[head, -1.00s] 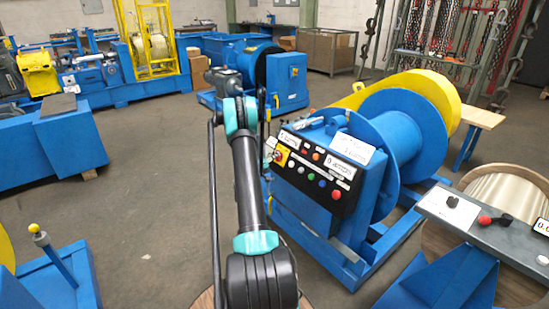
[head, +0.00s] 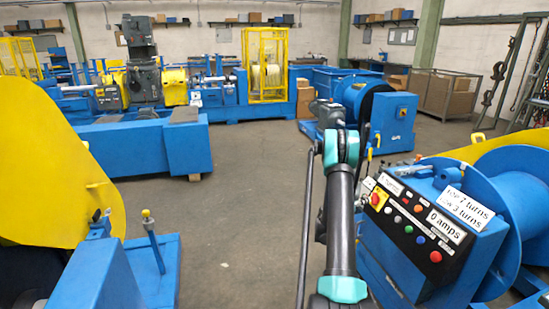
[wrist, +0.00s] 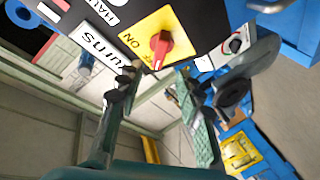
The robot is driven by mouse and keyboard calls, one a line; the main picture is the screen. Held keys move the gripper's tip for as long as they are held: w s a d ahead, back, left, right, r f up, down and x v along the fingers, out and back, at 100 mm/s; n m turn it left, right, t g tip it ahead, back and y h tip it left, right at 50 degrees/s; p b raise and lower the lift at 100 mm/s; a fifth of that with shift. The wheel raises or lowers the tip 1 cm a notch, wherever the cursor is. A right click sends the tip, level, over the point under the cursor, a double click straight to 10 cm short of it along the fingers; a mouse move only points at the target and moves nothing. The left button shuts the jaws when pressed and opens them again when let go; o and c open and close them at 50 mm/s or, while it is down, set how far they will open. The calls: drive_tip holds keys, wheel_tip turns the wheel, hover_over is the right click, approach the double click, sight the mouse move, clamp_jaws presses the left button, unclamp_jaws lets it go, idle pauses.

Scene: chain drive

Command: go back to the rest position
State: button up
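My gripper (wrist: 158,82) shows in the wrist view with its two fingers spread apart and nothing between them. Just beyond the fingertips, in the picture, is a black control panel with a red rotary switch (wrist: 160,45) on a yellow plate marked ON. The same panel (head: 418,222) shows in the head view on the front of a blue winch, with several coloured buttons and a "0 amps" display (head: 446,226). My arm reaches forward along the panel's left side. The head view does not show my gripper's fingers clearly.
A blue drum (head: 515,190) stands behind the panel at the right. A yellow guard (head: 60,160) and a blue stand with a yellow-knobbed lever (head: 147,215) are at the left. Long blue machines stand at the back. The grey floor (head: 240,190) between is clear.

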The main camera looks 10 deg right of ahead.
drive_tip(key=s+a+r+n+g+y, duration=0.1)
drive_tip(key=s+a+r+y, duration=0.2)
drive_tip(key=s+a+r, duration=0.45)
drive_tip(key=s+a+r+y, duration=0.4)
drive_tip(key=a, duration=0.7)
drive_tip(key=s+a+f+n+g+y, duration=0.1)
drive_tip(key=s+a+n+y, duration=0.3)
drive_tip(key=s+a, duration=2)
drive_tip(key=s+f+y, duration=0.1)
drive_tip(key=y, duration=0.3)
drive_tip(key=shift+s+g, duration=0.3)
drive_tip(key=shift+s, duration=0.05)
drive_tip(key=shift+a+f, duration=0.1)
